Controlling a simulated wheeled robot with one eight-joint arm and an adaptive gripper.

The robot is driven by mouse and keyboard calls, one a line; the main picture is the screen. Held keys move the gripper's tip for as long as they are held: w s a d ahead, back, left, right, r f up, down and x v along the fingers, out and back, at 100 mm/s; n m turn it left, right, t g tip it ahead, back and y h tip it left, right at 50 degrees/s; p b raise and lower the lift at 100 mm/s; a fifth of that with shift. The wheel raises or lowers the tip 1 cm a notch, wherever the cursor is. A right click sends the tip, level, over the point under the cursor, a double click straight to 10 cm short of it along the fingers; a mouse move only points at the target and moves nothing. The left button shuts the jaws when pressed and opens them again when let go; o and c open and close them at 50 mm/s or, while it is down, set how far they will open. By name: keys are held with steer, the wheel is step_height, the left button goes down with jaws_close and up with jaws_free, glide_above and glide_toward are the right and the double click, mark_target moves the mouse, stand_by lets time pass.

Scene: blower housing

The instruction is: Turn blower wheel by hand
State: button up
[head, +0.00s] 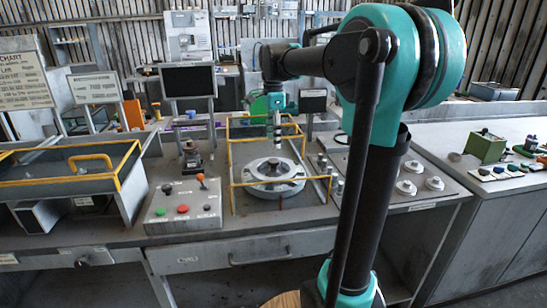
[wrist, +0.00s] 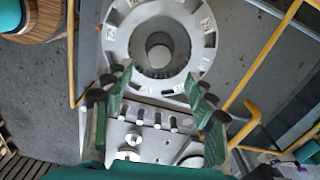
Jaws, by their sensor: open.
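The blower housing (head: 290,184) is a round grey ring on the bench inside a yellow rail frame. In the wrist view the housing ring (wrist: 199,22) has slots and small pale labels around its rim. Inside it is the finned, dark-edged blower wheel (wrist: 136,52) with a grey round hub at its centre. My gripper (head: 277,146) hangs above the housing in the head view. In the wrist view my gripper (wrist: 157,82) has its green fingers spread apart, with nothing between them. The fingertips overlap the ring's near side in the picture; contact cannot be told.
Yellow rails (head: 231,160) surround the housing. A control box with an orange-topped lever (head: 201,181) stands to the left, and a panel with round knobs (head: 406,187) lies to the right. A monitor (head: 188,81) stands behind. A yellow-railed tray (head: 60,170) is at far left.

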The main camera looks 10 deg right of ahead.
mark_target(273, 160)
step_height(273, 160, down, 8)
steer(key=shift+r, duration=0.25)
jaws_close()
stand_by(0.4)
